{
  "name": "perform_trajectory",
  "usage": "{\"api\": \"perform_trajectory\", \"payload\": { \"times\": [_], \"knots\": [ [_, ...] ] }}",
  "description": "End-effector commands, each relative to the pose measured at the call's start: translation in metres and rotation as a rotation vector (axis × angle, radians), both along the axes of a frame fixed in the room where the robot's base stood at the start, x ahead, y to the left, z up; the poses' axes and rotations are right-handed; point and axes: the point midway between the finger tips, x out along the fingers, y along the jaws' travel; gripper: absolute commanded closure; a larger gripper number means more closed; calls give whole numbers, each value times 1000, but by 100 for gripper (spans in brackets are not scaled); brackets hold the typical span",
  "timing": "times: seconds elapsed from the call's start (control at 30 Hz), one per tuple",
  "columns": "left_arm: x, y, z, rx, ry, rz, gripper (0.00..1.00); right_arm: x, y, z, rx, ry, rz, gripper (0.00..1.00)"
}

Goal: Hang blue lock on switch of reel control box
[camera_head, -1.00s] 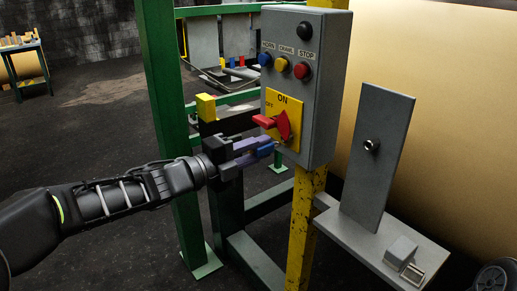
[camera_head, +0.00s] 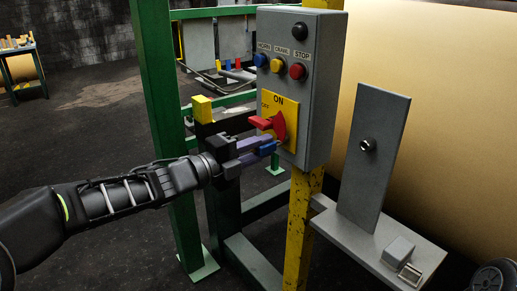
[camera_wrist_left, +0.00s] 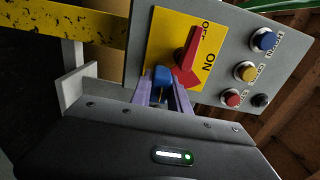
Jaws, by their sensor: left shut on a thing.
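The reel control box (camera_head: 318,97) is a grey box on a yellow post. Its front has a yellow plate (camera_head: 289,112) marked ON and OFF with a red switch (camera_head: 278,124). My left gripper (camera_head: 258,150) is at the lower left of the switch, with its purple fingers shut on the blue lock (camera_head: 267,149). In the left wrist view the blue lock (camera_wrist_left: 161,79) sits between the fingertips, close to the lower end of the red switch (camera_wrist_left: 188,62). The lock's shackle is not clear, and I cannot tell whether lock and switch touch. My right gripper does not show.
Blue, yellow and red buttons and a black knob (camera_head: 299,31) sit above the switch. A green post (camera_head: 155,80) stands behind my left arm. A grey upright plate (camera_head: 374,155) on a shelf stands to the right, before a large tan roll (camera_head: 440,110).

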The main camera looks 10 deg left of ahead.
Motion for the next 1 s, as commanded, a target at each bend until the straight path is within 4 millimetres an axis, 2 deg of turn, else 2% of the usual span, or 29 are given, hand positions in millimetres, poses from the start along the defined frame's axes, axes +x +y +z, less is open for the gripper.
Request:
{"api": "perform_trajectory", "payload": {
  "times": [0.8, 0.83, 1.0],
  "knots": [
    [12, -10, 0, -1, -1, 0, 100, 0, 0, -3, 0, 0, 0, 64],
    [12, -10, 0, -1, -1, 0, 76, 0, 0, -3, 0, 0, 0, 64],
    [12, -10, 0, -1, -1, 0, 62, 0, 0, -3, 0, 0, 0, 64]
  ]
}}
